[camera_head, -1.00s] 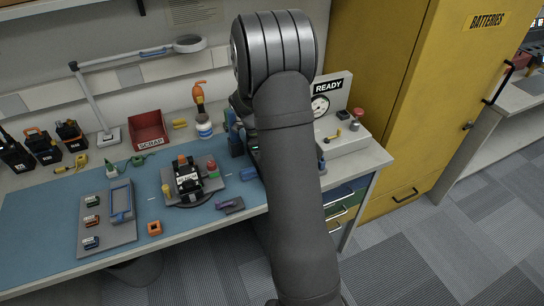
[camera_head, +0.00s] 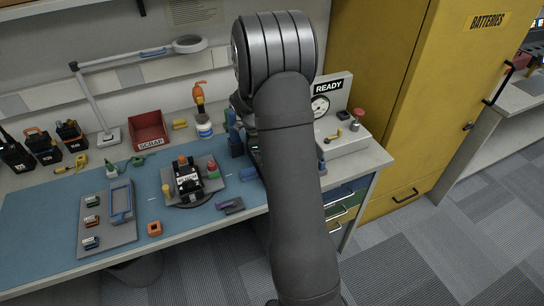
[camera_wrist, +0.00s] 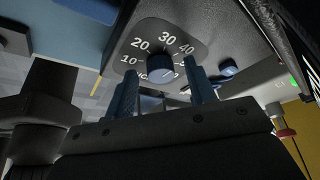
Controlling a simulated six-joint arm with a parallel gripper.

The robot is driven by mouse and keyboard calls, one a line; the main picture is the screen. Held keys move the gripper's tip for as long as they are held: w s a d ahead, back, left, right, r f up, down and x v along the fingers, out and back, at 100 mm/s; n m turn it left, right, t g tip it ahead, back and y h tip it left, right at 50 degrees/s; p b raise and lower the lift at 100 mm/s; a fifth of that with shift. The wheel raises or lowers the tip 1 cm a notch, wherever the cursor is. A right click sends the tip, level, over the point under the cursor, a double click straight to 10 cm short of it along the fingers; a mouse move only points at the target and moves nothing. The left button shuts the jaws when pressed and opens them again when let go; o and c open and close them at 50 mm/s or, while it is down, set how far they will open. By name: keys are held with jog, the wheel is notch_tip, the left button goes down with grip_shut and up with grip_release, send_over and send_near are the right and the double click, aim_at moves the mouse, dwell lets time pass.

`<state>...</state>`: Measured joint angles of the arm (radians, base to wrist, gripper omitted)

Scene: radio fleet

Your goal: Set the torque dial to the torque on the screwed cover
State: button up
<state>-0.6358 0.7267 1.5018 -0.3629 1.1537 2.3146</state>
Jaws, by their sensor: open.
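In the wrist view the torque dial is a round blue knob (camera_wrist: 161,68) on a dark panel with white marks 10, 20, 30 and 40. A light pointer line shows on the knob, but its exact setting is hard to read. My gripper (camera_wrist: 163,84) is open, with one blue finger on each side of the knob. I cannot tell whether the fingers touch it. In the head view my arm hides the dial. A dark radio (camera_head: 187,180) sits on a grey fixture on the blue mat. Its pale label is too small to read.
A grey tray (camera_head: 98,240) and a red scrap bin (camera_head: 149,122) are left of my arm. A yellow cabinet (camera_head: 405,120) stands further right. Several radios line the left.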

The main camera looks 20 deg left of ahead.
jog(key=r, duration=0.4)
jog(key=shift+d+r, duration=0.25)
jog(key=shift+r, duration=0.05)
jog(key=d+r, duration=0.6)
jog(key=d, duration=0.5)
jog(key=shift+s+r, duration=0.2)
jog(key=shift+s, duration=0.15)
jog(key=a+r+n+y, duration=0.25)
jog(key=a+n, duration=0.25)
jog(key=n, duration=0.8)
jog(key=a+r+n+y, duration=0.2)
jog(key=a+r+n, duration=0.25)
jog(key=n, duration=0.95)
jog(key=f, duration=1.2)
jog(key=a+f, duration=0.1)
jog(key=f, duration=0.5)
jog(key=shift+w+f, duration=0.1)
jog(key=shift+w, duration=0.3)
